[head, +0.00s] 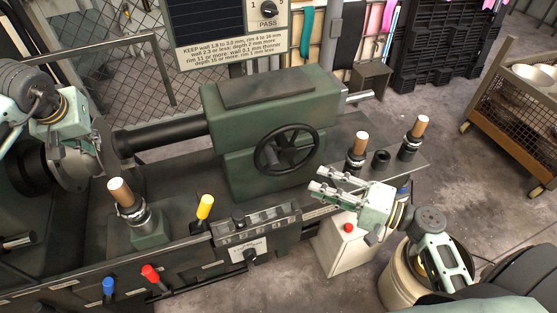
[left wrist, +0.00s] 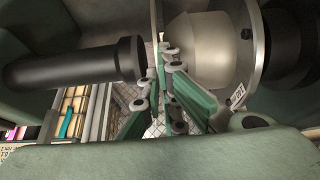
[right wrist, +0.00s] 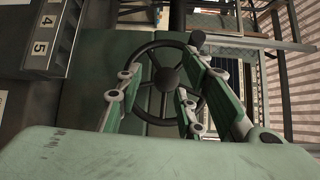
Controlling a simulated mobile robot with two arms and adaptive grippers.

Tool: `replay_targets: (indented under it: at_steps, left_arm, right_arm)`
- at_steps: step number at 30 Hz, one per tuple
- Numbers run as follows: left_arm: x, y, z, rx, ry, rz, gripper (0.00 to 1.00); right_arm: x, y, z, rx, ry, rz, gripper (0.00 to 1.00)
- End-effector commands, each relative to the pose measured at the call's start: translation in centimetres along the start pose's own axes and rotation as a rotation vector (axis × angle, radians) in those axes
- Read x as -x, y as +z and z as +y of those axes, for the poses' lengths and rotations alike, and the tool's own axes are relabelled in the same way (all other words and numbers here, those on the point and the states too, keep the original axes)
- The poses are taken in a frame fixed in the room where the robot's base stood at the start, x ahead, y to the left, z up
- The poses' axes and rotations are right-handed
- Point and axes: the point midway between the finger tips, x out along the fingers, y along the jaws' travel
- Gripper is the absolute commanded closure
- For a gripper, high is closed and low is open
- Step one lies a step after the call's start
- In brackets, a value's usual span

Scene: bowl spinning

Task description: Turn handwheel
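The black spoked handwheel (head: 287,150) is on the front of the green tailstock housing (head: 240,115) in the head view. It also shows between my right fingers in the right wrist view (right wrist: 165,80). My right gripper (head: 316,180) is open and empty, in front of the wheel and a little to its lower right, apparently apart from it. My left gripper (head: 70,135) is by the metal disc at the headstock. In the left wrist view its fingers (left wrist: 158,68) lie between the black cylinder (left wrist: 75,65) and a rounded metal form (left wrist: 210,50); whether they grip anything is unclear.
A red button (head: 348,227) is on a white box below my right gripper. A mesh cart (head: 510,115) stands at the right; the floor before it is clear.

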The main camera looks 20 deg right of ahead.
Motion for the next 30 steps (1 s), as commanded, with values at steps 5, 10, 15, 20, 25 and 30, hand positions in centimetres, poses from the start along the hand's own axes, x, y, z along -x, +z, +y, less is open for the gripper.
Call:
replay_targets:
  at_steps: [5, 10, 15, 20, 25, 30]
  left_arm:
    - [0.0, 0.0, 0.0, 0.0, 0.0, 0.001, 1.0]
    - [0.0, 0.0, 0.0, 0.0, 0.0, 0.001, 1.0]
    - [0.0, 0.0, 0.0, 0.0, 0.0, 0.001, 1.0]
    - [0.0, 0.0, 0.0, 0.0, 0.0, 0.001, 1.0]
    - [0.0, 0.0, 0.0, 0.0, 0.0, 0.001, 1.0]
    - [0.0, 0.0, 0.0, 0.0, 0.0, 0.001, 1.0]
  right_arm:
    - [0.4, 0.9, -3.8, 0.01, -0.081, -0.042, 0.65]
    - [-0.5, 1.2, -4.8, 0.012, -0.103, -0.054, 0.65]
    - [-3.4, 1.3, -5.1, 0.012, -0.102, -0.054, 0.65]
    - [-6.7, 1.4, -5.4, 0.012, -0.102, -0.052, 0.65]
    - [-9.5, 1.6, -5.6, 0.01, -0.101, -0.05, 0.65]
    - [-11.1, 1.6, -5.7, 0.01, -0.099, -0.05, 0.65]
